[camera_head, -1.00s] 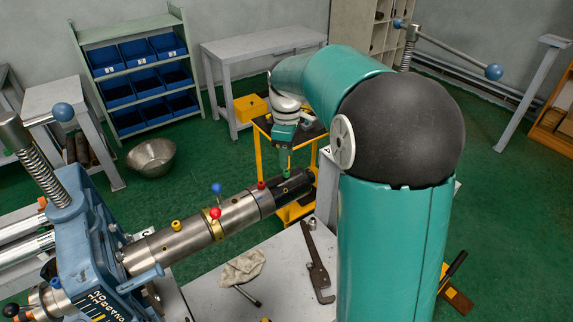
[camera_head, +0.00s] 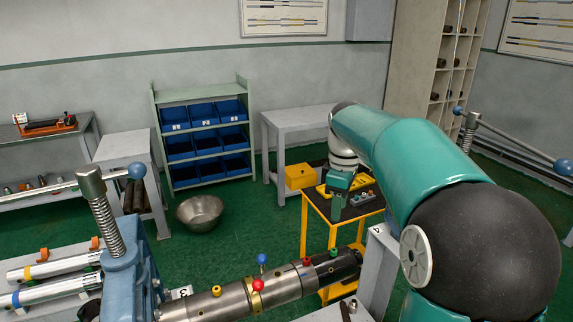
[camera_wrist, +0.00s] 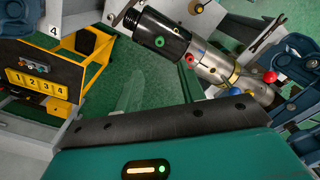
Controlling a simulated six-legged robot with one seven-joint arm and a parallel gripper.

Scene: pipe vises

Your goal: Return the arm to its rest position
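My arm reaches from the lower right of the head view, and its teal forearm bends down to my gripper (camera_head: 340,208). The gripper points downward and is apart from the pipe, above its dark far end in the picture. The fingertips are too small there to show a gap. The steel pipe assembly (camera_head: 232,302) has a yellow collar, red and blue knobs and a black end. It also shows in the wrist view (camera_wrist: 213,68).
A blue vise (camera_head: 128,280) stands at lower left. A yellow-framed cart (camera_head: 304,222) stands behind the gripper, with a yellow box (camera_head: 300,177) behind it. A metal bowl (camera_head: 199,211) sits on the green floor, near a rack of blue bins (camera_head: 205,143). Open floor lies between.

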